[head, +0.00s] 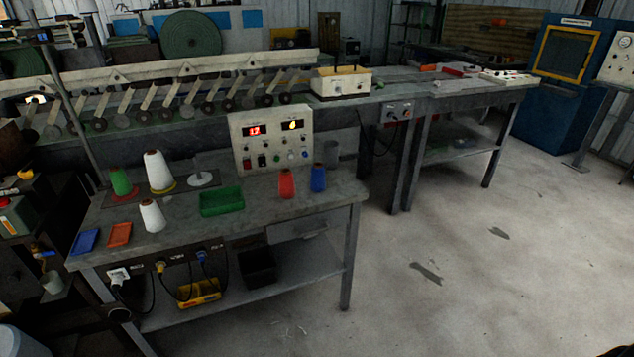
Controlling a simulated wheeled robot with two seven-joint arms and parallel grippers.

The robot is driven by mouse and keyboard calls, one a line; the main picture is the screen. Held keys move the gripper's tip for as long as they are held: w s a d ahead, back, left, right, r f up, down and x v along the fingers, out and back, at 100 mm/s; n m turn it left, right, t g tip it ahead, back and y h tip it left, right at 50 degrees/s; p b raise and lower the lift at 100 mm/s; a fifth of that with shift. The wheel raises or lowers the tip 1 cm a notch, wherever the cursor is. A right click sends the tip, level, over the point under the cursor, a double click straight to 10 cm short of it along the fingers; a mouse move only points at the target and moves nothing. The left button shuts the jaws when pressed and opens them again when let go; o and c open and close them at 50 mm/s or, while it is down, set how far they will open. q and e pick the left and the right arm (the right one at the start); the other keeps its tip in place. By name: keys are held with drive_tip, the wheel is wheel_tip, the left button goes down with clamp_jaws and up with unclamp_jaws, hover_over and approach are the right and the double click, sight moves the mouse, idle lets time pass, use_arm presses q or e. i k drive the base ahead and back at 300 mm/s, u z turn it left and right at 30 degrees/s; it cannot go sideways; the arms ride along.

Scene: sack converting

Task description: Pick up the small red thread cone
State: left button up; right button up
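The small red thread cone (286,184) stands upright on the grey workbench (269,205), toward its right end. It is in front of the control panel box and just left of a blue thread cone (318,178). A small gap seems to separate the two cones. Nothing hides the red cone. Neither of my grippers shows in the head view.
A green tray (222,201), a white cone (152,216), a larger white cone (158,171) and a green cone (121,181) share the bench. The control panel (271,138) stands behind the red cone. Blue (85,241) and orange (119,235) trays lie at the front left. Floor at right is open.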

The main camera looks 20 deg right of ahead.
sight(287, 185)
drive_tip(key=z, duration=2.1)
drive_tip(key=i, duration=2.5)
drive_tip(key=u, duration=2.05)
